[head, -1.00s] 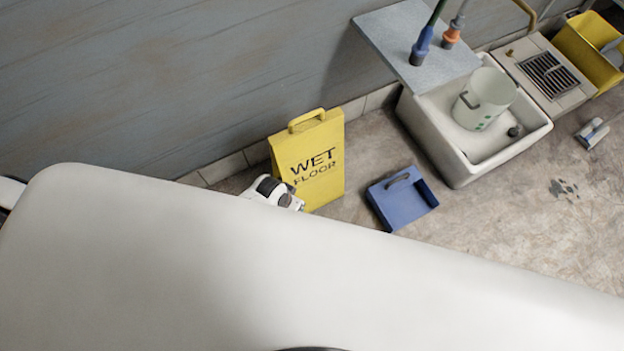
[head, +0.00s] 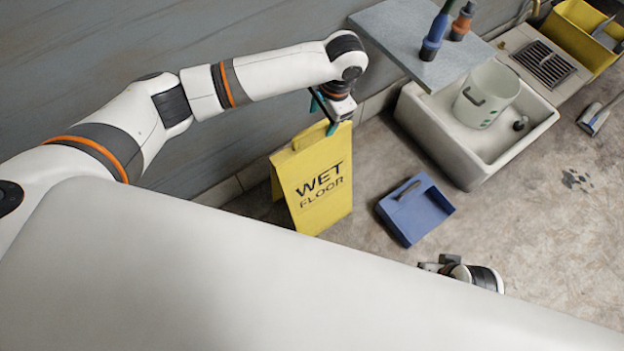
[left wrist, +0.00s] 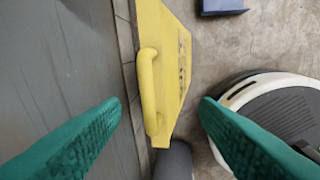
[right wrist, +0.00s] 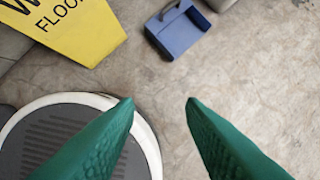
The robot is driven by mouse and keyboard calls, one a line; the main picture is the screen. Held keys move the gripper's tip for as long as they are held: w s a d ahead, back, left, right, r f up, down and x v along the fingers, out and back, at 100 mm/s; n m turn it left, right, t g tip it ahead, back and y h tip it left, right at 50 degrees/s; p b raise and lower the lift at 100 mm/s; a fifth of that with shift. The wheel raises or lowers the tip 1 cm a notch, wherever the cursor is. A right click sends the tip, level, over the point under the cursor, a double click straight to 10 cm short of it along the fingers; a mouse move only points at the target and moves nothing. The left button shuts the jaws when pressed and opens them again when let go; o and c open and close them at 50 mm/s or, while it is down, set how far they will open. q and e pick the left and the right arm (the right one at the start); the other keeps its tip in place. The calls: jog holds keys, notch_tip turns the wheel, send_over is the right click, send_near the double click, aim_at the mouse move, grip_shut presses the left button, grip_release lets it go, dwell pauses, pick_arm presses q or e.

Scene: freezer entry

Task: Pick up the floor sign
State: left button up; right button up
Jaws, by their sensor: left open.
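The yellow floor sign (head: 325,195), marked "WET FLOOR", stands upright on the floor by the wall. My right gripper is mostly hidden in the head view. In the right wrist view its fingers (right wrist: 160,103) are apart and empty, with part of the sign (right wrist: 85,28) at top left.
A blue dustpan (head: 415,208) lies on the floor right of the sign. A white sink (head: 470,178) holding a white bucket (head: 486,95) stands beyond it, beside a grey shelf (head: 385,30) with bottles. The grey wall (head: 200,40) is close behind the sign. Open floor lies at right.

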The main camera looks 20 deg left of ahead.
pick_arm(q)
jog(key=b, duration=0.1)
send_over(313, 139)
jog(key=d, duration=0.2)
jog(key=f, duration=0.5)
jog(key=shift+s+a+f, duration=0.15)
jog(key=shift+s+a, duration=0.05)
jog(key=shift+s, duration=0.05)
jog(key=shift+a+f+b, duration=0.1)
jog(key=shift+f+b, duration=0.25)
jog(key=shift+b, duration=0.05)
jog(key=f+b, duration=0.1)
jog(key=f, duration=0.1)
jog(key=a+f, duration=0.1)
jog(key=f, duration=0.1)
jog(key=shift+w+a+f+b, duration=0.15)
jog(key=shift+w+f+b, duration=0.05)
jog(key=shift+b, duration=0.2)
pick_arm(e)
jog(key=v, duration=0.5)
jog(key=shift+s+d+f, duration=0.1)
pick_arm(q)
grip_shut()
jog(key=shift+r, duration=0.1)
